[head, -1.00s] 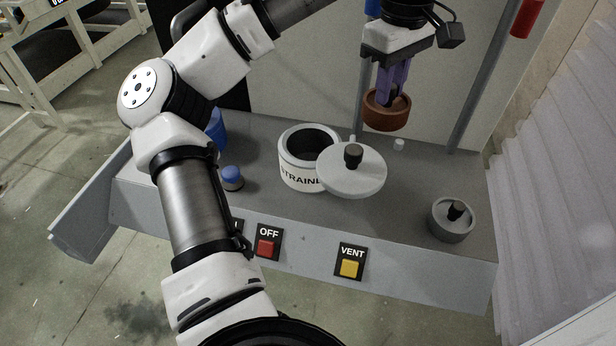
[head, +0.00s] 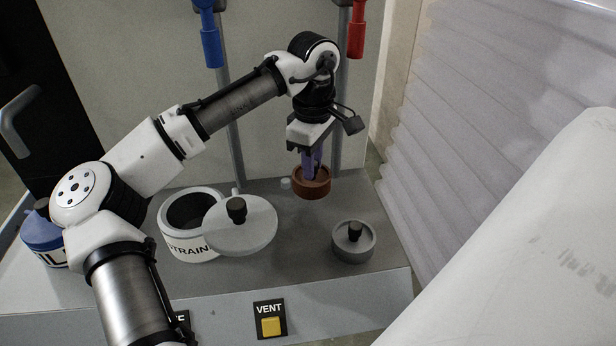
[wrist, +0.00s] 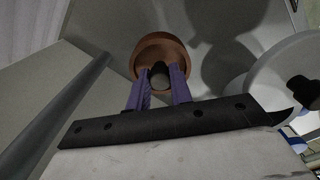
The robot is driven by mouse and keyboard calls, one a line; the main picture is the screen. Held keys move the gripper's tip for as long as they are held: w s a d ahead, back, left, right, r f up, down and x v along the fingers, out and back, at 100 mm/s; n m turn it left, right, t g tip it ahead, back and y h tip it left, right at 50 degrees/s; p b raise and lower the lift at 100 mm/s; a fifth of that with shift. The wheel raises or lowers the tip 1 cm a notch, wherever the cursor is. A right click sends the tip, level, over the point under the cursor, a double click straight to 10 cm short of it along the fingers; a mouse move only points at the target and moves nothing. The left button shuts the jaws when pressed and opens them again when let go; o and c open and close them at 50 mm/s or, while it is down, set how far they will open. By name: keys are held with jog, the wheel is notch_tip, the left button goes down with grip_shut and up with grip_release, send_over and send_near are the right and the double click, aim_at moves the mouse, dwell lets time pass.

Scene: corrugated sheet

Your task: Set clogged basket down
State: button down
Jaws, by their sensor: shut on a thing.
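The clogged basket (head: 311,186) is a small rust-brown round cup. My gripper (head: 311,163) has its purple fingers shut on the basket's dark central knob, and the basket hangs upright below it. In the wrist view the basket (wrist: 160,48) shows between the fingertips (wrist: 159,76). It is over the back right of the grey bench (head: 300,265), close to the surface; I cannot tell whether it touches. The white strainer pot (head: 178,245) stands open at left, its round lid (head: 240,232) leaning or resting beside it. A grey basket (head: 353,243) with a black knob stands at front right.
Two grey pipes rise behind the bench, with a blue handle (head: 211,48) and a red handle (head: 356,35). A small white peg (head: 286,184) is left of the brown basket. A yellow VENT button (head: 271,327) is on the front.

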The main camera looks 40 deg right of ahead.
jog(key=shift+f, duration=2)
jog(key=shift+f, duration=0.1)
jog(key=c, duration=1.3)
grip_release()
jog(key=shift+o, duration=0.2)
notch_tip(320, 180, up, 12)
jog(key=shift+r+b, duration=0.15)
jog(key=shift+b, duration=0.15)
